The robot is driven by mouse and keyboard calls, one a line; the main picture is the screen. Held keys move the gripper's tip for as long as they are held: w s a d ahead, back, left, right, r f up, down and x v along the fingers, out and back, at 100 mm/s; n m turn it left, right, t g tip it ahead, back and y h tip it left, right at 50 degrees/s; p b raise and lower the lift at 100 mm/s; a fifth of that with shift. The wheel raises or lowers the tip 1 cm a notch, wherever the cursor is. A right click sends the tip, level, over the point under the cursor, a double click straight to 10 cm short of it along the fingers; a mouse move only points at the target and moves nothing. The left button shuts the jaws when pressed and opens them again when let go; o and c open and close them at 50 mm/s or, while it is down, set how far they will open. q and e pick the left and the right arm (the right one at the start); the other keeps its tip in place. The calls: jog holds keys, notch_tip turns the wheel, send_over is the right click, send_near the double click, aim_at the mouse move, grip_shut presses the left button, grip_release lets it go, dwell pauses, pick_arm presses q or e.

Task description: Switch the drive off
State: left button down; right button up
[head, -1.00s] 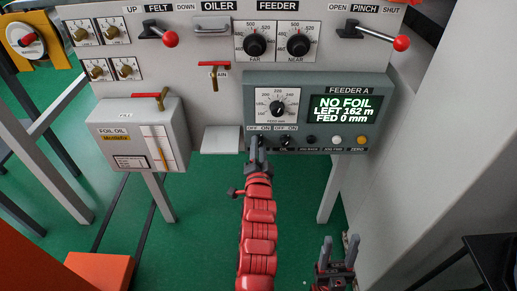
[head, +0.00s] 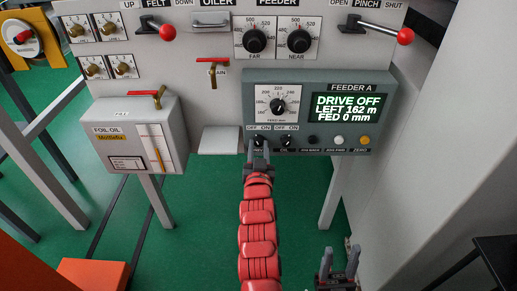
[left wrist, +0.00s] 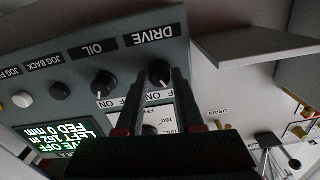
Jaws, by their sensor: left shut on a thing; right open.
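The Feeder A panel (head: 310,88) is a grey box with a display (head: 346,107) that reads "DRIVE OFF, LEFT 162 m, FED 0 mm". My left gripper (head: 258,144) is at the drive switch, the leftmost knob on the panel's lower row, and mostly covers it in the head view. In the left wrist view the black drive knob (left wrist: 160,71) sits between the two dark fingers, below the upside-down DRIVE label, and the gripper is shut on it. My right gripper (head: 339,264) is open and empty, low in the head view, away from the panel.
The oil knob (head: 286,141) is just right of the drive switch, then the jog buttons (head: 312,140) and yellow zero button (head: 364,140). A grey ledge (head: 220,140) juts out to the left. The foil oil box (head: 135,135) is farther left. A red-knobbed pinch lever (head: 405,37) is above.

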pick_arm(q)
jog(key=shift+n, duration=0.5)
jog(key=c, duration=0.5)
grip_release()
jog(key=shift+s, duration=0.15)
jog(key=shift+s, duration=0.35)
jog(key=s+p, duration=0.7)
jog(key=s, duration=0.9)
jog(key=shift+s, duration=0.25)
